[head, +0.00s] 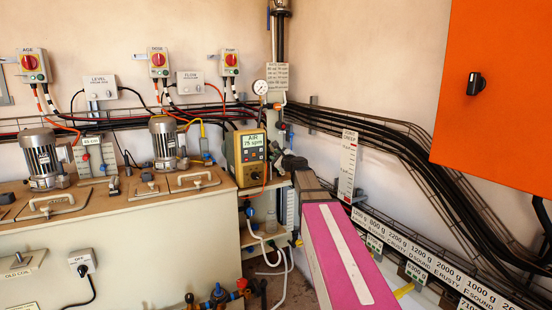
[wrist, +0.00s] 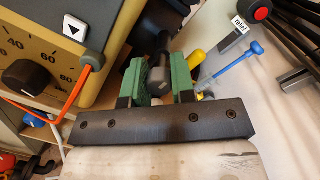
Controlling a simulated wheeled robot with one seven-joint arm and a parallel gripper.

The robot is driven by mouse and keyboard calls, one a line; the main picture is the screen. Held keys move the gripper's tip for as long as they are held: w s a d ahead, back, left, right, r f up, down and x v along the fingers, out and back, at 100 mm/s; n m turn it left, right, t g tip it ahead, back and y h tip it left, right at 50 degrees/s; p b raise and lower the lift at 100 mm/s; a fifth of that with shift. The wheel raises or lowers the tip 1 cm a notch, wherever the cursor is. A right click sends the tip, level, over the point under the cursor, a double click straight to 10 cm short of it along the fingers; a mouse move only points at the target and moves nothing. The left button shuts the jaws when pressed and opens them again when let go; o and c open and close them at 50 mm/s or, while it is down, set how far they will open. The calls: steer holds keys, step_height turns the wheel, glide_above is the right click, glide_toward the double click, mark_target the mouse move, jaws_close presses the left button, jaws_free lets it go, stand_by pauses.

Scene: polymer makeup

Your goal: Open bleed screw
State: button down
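My gripper (wrist: 162,72) has two green fingers on a black bar in the wrist view. The fingers stand apart, with a small dark knobbed part (wrist: 162,42) of the pump between or just beyond their tips. I cannot tell whether they touch it, or whether it is the bleed screw. In the head view the yellow pump (head: 247,157), with a display reading "AIR 75 spm", stands at the counter's right end. The end of my arm reaches its right side there, and the fingers are not clear.
In the wrist view, the pump's dial (wrist: 30,75) and an orange cable (wrist: 65,107) lie close on the left. A yellow handle (wrist: 197,57) and a blue T-handle (wrist: 240,60) lie close on the right. A gauge (head: 260,87) stands above in the head view.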

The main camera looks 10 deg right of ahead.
steer(key=shift+n, duration=0.4)
steer(key=n, duration=0.9)
steer(key=shift+n+g+h, duration=0.3)
steer(key=shift+n+h, duration=0.1)
steer(key=n, duration=0.3)
steer(key=n+h, duration=0.1)
steer(key=n, duration=0.2)
steer(key=shift+n, duration=0.3)
steer(key=n, duration=0.3)
steer(key=shift+h, duration=0.3)
steer(key=n, duration=0.3)
steer(key=shift+s+f+n, duration=0.1)
steer(key=shift+n, duration=0.2)
steer(key=shift+n+t, duration=0.4)
steer(key=shift+n, duration=1.4)
